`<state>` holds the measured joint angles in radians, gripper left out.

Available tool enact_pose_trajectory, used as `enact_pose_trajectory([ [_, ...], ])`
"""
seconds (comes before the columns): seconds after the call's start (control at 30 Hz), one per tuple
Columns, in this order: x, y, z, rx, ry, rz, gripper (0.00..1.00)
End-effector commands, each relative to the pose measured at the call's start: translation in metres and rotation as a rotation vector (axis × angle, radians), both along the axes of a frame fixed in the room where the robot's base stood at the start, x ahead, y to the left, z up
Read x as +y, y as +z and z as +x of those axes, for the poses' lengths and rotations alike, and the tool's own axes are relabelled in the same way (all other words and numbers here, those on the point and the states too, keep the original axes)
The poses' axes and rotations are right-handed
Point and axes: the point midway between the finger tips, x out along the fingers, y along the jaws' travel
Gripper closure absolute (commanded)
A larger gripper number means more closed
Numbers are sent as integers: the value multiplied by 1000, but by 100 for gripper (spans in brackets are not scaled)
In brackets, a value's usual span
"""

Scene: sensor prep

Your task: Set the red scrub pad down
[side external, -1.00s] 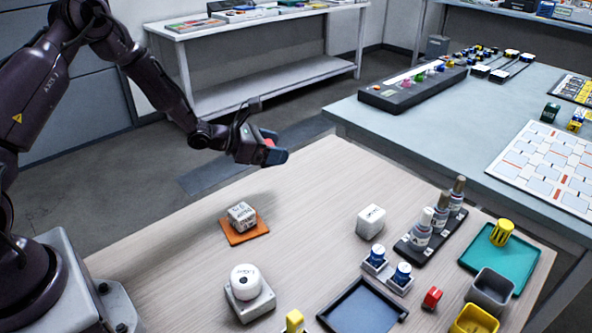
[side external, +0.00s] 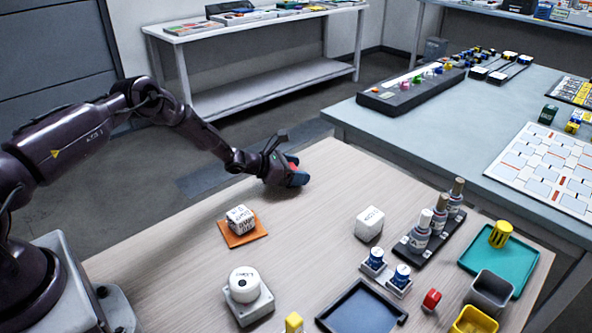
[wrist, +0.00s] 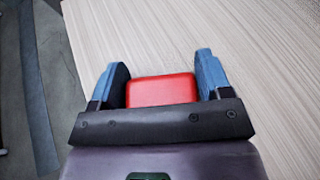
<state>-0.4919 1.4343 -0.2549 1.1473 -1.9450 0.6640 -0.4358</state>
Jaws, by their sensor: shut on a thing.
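The red scrub pad (wrist: 162,90) is a red block between the two blue fingers of my gripper (wrist: 163,78) in the wrist view. In the side view only a small red part of the pad (side external: 292,161) shows, the rest hidden by the fingers. My gripper (side external: 296,176) is shut on the pad, low over the far left edge area of the wooden table (side external: 320,205). I cannot tell whether the pad touches the table.
A white block sits on an orange mat (side external: 244,241) nearer my base. Another white block (side external: 369,223), a bottle rack (side external: 428,238) and a dark tray (side external: 361,308) stand to the right. The wood around my gripper is clear, with the table's edge close by.

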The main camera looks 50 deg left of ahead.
Motion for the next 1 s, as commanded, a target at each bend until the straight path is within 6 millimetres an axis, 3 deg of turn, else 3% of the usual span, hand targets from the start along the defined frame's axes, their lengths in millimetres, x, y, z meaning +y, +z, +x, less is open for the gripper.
enact_pose_trajectory([
  [0.33,0,-3,0,-1,0,0,52],
  [0.37,0,-4,0,-1,0,0,27],
  [0.47,0,-3,0,0,0,1,4],
  [0.83,1,2,-1,-1,1,0,3],
  [1.0,9,9,-17,1,3,-1,3],
])
